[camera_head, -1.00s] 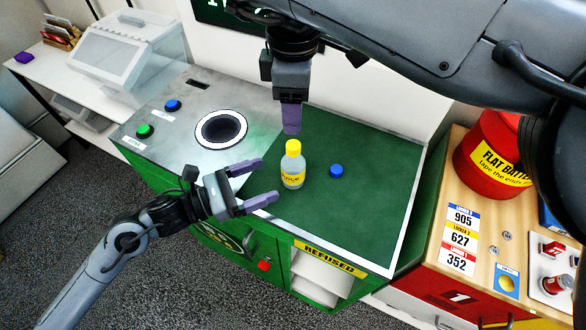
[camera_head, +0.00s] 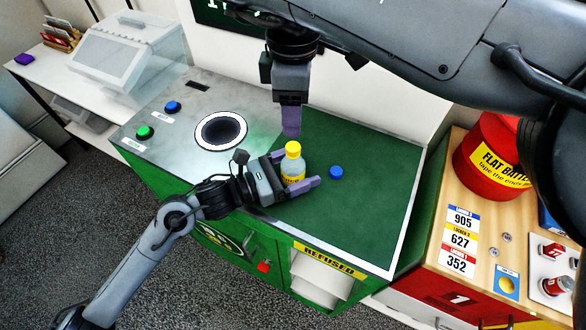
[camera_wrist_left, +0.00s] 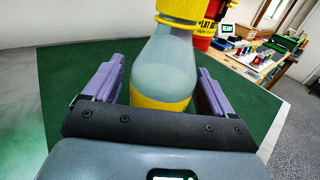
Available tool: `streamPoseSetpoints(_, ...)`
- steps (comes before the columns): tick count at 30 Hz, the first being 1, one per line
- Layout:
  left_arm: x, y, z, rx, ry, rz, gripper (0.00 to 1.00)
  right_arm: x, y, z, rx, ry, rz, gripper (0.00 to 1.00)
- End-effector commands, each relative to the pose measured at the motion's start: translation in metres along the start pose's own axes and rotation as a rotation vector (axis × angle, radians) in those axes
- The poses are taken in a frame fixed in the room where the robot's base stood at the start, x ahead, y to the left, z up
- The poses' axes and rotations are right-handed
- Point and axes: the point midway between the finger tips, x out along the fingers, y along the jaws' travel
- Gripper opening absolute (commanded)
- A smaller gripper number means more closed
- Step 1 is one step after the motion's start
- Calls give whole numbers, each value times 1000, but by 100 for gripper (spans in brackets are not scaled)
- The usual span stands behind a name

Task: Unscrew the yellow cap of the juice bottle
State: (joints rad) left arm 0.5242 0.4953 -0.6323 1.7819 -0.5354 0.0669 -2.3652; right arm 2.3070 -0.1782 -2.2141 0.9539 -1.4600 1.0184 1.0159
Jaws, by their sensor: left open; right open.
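The juice bottle (camera_head: 292,166) stands upright on the green mat (camera_head: 365,215) with its yellow cap (camera_head: 293,148) on top. My left gripper (camera_head: 296,172) is open, with its purple fingers on either side of the bottle's body. In the left wrist view the bottle (camera_wrist_left: 166,65) is between the two fingers (camera_wrist_left: 158,85), with gaps visible at both sides; the cap shows only in part at the top edge. My right gripper (camera_head: 291,122) points down, just above and behind the cap, apart from it. Its fingers overlap from this side.
A round ringed opening (camera_head: 221,131) and blue (camera_head: 173,106) and green (camera_head: 145,132) buttons are on the metal top at left. A red container (camera_head: 497,152) stands at far right.

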Motion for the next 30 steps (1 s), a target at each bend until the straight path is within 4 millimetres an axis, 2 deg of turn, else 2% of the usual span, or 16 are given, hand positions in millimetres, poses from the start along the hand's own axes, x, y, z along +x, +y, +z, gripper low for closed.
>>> streamPoseSetpoints(2,0,0,0,0,0,0,85,0,0,0,0,0,0,51)
streamPoseSetpoints(3,0,0,0,0,0,0,82,0,0,0,0,0,0,51)
streamPoseSetpoints(19,0,0,0,0,0,0,1,0,0,0,0,0,0,51)
streamPoseSetpoints(25,0,0,0,0,0,0,0,0,0,0,47,0,0,51)
streamPoseSetpoints(30,0,0,0,0,0,0,0,0,0,0,222,0,0,51)
